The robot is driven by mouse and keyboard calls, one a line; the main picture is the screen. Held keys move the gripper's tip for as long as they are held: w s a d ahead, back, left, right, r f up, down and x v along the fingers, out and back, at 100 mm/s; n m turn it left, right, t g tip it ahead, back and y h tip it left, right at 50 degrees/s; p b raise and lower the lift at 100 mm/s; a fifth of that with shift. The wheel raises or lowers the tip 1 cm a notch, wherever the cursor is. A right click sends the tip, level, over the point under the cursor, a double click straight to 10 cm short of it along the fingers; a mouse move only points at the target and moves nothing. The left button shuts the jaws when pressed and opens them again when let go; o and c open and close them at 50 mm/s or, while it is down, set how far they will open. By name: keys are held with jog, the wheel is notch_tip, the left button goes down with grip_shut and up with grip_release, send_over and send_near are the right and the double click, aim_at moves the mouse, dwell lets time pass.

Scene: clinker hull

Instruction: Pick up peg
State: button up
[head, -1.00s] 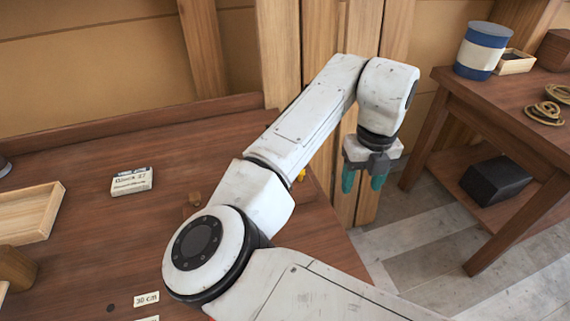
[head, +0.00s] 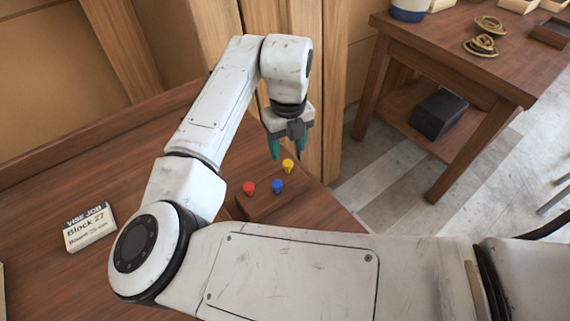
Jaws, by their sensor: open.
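Three pegs stand in a wooden block (head: 262,208) near the right end of the workbench in the head view: a red peg (head: 249,187), a blue peg (head: 277,186) and a yellow peg (head: 288,166). The task does not say which peg is meant. My gripper (head: 288,152), with teal fingers pointing down, is open and appears empty. In the picture it is just above the pegs, closest to the yellow one. Its height over them is hard to tell. My arm link hides part of the bench left of the block.
Wooden posts (head: 290,60) rise behind my gripper. A second table (head: 450,50) with rope coils (head: 482,45) and a dark box (head: 440,113) on its lower shelf stands at right, across grey floorboards.

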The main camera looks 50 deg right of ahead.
aim_at(288, 162)
jog(key=shift+s+a+f+p, duration=0.15)
jog(key=shift+f+p, duration=0.3)
jog(key=shift+f, duration=1.1)
jog(key=shift+s+a+f+p, duration=0.1)
jog(key=shift+f+p, duration=0.35)
jog(key=shift+f, duration=1.05)
grip_shut()
